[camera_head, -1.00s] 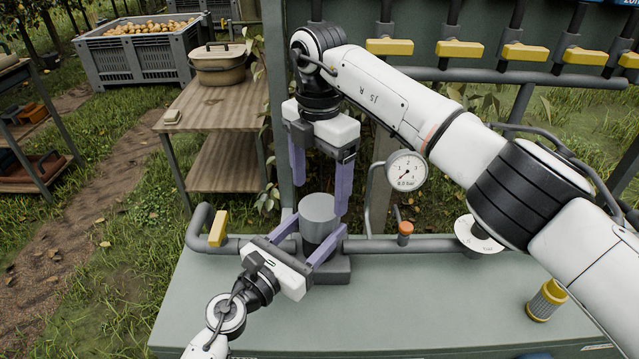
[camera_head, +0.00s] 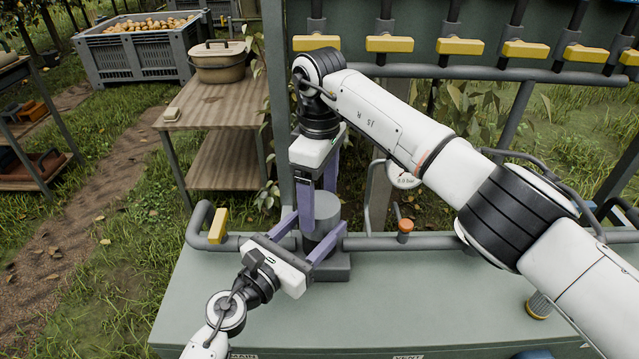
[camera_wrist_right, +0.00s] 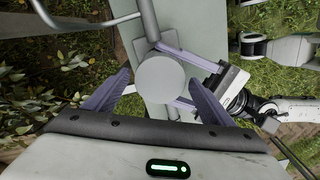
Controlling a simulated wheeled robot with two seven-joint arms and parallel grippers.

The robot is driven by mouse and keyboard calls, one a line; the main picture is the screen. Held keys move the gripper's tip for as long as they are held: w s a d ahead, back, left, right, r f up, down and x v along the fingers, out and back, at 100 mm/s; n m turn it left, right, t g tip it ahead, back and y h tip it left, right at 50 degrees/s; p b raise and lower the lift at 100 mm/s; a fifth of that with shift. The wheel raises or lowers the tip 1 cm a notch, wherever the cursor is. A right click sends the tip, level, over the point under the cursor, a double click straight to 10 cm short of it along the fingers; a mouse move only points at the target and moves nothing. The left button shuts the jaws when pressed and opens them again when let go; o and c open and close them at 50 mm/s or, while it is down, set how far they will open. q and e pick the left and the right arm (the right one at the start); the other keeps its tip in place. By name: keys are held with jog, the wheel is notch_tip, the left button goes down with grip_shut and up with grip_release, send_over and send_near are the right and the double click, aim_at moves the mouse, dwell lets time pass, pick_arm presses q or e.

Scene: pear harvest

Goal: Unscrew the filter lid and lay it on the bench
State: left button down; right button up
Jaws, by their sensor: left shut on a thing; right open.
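The grey filter lid (camera_head: 327,205) tops the upright filter housing (camera_head: 322,243) at the back left of the green bench (camera_head: 420,305). The lid shows as a round grey disc in the right wrist view (camera_wrist_right: 160,80). My left gripper (camera_head: 322,224) is shut around the filter from the front left, its fingers on either side of it. My right gripper (camera_head: 320,203) points down over the lid, open, with one finger on each side. In the right wrist view its fingers (camera_wrist_right: 161,78) stand apart around the lid. I cannot tell whether they touch it.
A grey pipe (camera_head: 375,243) runs along the back of the bench, with a yellow handle (camera_head: 218,226) at left and an orange-capped fitting (camera_head: 405,226). The pressure gauge (camera_head: 405,175) and a yellow cartridge (camera_head: 539,305) are partly hidden by my right arm. The bench's front middle is clear.

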jog(key=shift+f, duration=2.15)
jog(key=shift+c, duration=0.3)
jog(key=c, duration=1)
jog(key=n, duration=0.3)
jog(key=shift+n, duration=0.3)
pick_arm(q)
jog(key=shift+f, duration=0.1)
pick_arm(e)
jog(key=o, duration=1.1)
